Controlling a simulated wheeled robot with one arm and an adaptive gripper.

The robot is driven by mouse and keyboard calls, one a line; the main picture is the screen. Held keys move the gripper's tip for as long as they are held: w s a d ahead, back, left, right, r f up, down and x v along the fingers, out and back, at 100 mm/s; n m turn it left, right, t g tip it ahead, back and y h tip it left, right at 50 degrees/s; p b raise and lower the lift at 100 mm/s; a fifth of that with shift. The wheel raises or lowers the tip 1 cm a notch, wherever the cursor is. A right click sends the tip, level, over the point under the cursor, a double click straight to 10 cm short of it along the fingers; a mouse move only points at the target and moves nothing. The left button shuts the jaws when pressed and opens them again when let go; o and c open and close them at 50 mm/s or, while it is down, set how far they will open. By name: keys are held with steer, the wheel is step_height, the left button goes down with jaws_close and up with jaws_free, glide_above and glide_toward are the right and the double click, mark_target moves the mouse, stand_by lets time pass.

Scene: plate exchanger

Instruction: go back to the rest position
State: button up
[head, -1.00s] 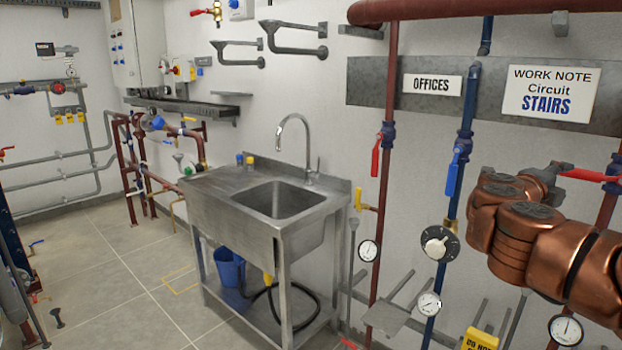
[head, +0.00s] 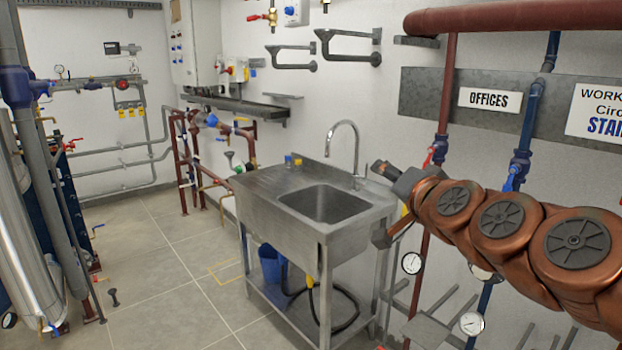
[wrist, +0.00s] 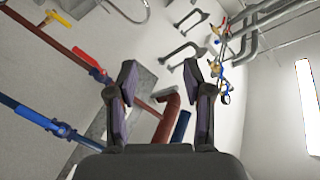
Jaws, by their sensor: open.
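My gripper (head: 376,202) is at the end of my copper-coloured arm, in the middle right of the head view, in front of the sink's right end and the wall pipes. In the wrist view my gripper (wrist: 162,95) shows its two dark fingers spread apart with nothing between them. Beyond the fingers are the white wall, a thick red pipe (wrist: 168,115) and wall brackets. The gripper appears apart from the pipes, though the exact distance is hard to tell.
A steel sink (head: 280,225) stands in the middle, with a blue bucket (head: 270,264) below. Red-handled and blue-handled valves (head: 516,175) sit on pipes behind my arm. An OFFICES sign (head: 490,99) hangs on the wall. Open tiled floor (head: 170,270) lies left of the sink.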

steer(key=s+a+f+n+g+p, duration=0.1)
steer(key=s+a+f+n+g, duration=0.25)
steer(key=s+f, duration=0.4)
steer(key=s+a+f+n+g+p, duration=0.1)
steer(key=s+a+f+n+g, duration=0.1)
steer(key=s+f+g, duration=0.55)
steer(key=s+d+f+g+h, duration=0.1)
steer(key=s+d+f+g, duration=0.1)
steer(key=s, duration=0.5)
steer(key=s+d+f+g+h+p, duration=0.1)
steer(key=s+d+f, duration=0.3)
steer(key=s, duration=0.4)
steer(key=s+d+f+n+g+h+p, duration=0.1)
steer(key=s+d+f+g, duration=0.1)
steer(key=s+f+g, duration=0.2)
steer(key=s, duration=0.3)
steer(key=shift+s+d+f, duration=0.2)
steer(key=shift+d, duration=0.2)
steer(key=shift+c, duration=0.9)
steer(key=shift+d, duration=0.1)
